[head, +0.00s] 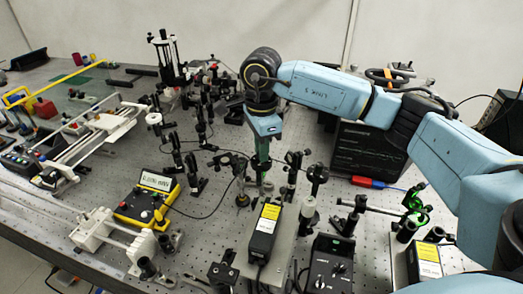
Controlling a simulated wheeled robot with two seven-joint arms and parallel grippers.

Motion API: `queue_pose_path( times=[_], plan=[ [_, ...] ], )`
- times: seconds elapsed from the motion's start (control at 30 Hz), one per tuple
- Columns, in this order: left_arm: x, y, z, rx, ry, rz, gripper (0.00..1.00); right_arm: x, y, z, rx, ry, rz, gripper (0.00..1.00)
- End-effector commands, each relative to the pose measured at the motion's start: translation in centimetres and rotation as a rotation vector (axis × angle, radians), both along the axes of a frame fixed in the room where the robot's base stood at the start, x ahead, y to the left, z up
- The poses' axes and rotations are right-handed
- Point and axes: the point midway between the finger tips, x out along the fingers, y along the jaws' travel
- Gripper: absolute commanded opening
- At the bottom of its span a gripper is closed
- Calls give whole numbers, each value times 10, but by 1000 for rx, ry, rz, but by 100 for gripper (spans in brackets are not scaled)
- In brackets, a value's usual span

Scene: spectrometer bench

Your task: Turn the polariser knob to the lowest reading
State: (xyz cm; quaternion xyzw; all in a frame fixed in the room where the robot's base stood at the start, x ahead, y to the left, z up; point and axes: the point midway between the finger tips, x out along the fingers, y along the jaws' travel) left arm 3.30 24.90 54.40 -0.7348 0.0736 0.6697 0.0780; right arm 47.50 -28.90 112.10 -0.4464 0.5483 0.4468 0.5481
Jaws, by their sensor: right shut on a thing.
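My right gripper (262,167) reaches down from the blue arm that comes in from the right. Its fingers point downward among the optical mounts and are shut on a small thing. I take this to be the polariser knob, but it is mostly hidden behind the fingers and too small to make out. A yellow and black meter (147,205) with a lit display stands left of the gripper on the bench. Its reading is too small to read with certainty. My left gripper is not in view.
The perforated bench (215,225) is crowded with posts and lens mounts around the gripper. Black boxes with yellow labels (267,220) and a knobbed control box (329,268) stand in front. A dark instrument (362,150) stands behind my right arm. Rail assemblies (95,140) fill the left.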

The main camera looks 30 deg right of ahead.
Motion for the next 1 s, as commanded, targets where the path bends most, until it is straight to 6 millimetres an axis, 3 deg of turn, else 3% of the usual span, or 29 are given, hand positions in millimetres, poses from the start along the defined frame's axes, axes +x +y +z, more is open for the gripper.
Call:
queue_pose_path(
  times=[0.53, 0.57, 0.7, 1.0],
  plan=[
    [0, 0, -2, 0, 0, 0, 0, 0, 0, 1, 1, -2, 25, 0],
    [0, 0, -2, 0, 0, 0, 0, 0, 0, 1, 1, -2, 25, 19],
    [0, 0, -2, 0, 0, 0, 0, 0, 0, 1, 0, -1, 24, 37],
    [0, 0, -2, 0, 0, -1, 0, 0, 0, 1, 0, -1, 24, 39]
  ],
)
